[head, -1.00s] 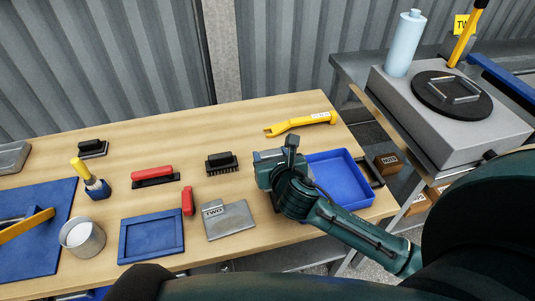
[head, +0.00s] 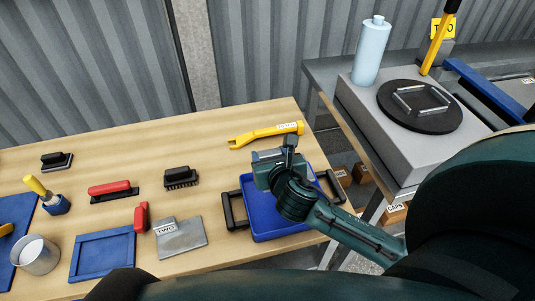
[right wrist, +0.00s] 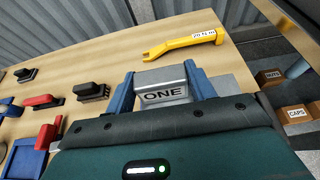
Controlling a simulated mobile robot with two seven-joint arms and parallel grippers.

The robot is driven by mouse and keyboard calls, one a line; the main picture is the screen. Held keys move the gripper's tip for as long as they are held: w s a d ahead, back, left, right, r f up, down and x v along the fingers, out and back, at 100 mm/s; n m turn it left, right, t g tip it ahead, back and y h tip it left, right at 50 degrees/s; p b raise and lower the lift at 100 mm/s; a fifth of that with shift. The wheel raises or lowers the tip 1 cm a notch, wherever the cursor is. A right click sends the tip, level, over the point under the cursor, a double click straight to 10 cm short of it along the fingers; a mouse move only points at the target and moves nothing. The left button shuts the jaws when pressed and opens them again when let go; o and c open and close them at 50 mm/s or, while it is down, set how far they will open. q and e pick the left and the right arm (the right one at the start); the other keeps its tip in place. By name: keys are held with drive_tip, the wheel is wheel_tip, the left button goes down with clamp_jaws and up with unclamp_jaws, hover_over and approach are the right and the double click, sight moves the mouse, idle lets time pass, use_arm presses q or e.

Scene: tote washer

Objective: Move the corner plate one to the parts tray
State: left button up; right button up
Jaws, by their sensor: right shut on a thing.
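The corner plate one (right wrist: 163,92), a grey metal piece marked ONE, is between the blue fingers of my right gripper (right wrist: 161,84) in the right wrist view. In the head view my right gripper (head: 270,160) is over the far part of the blue parts tray (head: 262,222), shut on the plate. The arm hides most of the plate and part of the tray there. The tray has black handles on its left and right sides. I cannot tell the plate's exact height above it. My left gripper is not in view.
A grey plate marked TWO (head: 181,238) lies left of the tray, beside a blue frame (head: 103,254). A yellow tool (head: 266,134) lies behind the tray. A black brush (head: 181,178) and a red-handled tool (head: 112,190) lie farther left. A grey machine (head: 385,135) stands to the right.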

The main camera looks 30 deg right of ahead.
drive_tip(key=shift+d+r, duration=0.1)
drive_tip(key=shift+d, duration=0.1)
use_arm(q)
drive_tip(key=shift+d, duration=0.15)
use_arm(e)
wheel_tip(320, 180, down, 2)
drive_tip(key=shift+f+b, duration=0.1)
drive_tip(key=shift+b, duration=0.45)
wheel_tip(320, 180, down, 2)
drive_tip(key=shift+f+b, duration=0.2)
drive_tip(key=shift+b, duration=0.35)
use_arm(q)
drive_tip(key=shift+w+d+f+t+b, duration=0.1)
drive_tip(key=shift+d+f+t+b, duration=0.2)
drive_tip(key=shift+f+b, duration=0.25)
use_arm(e)
drive_tip(key=shift+f, duration=1.2)
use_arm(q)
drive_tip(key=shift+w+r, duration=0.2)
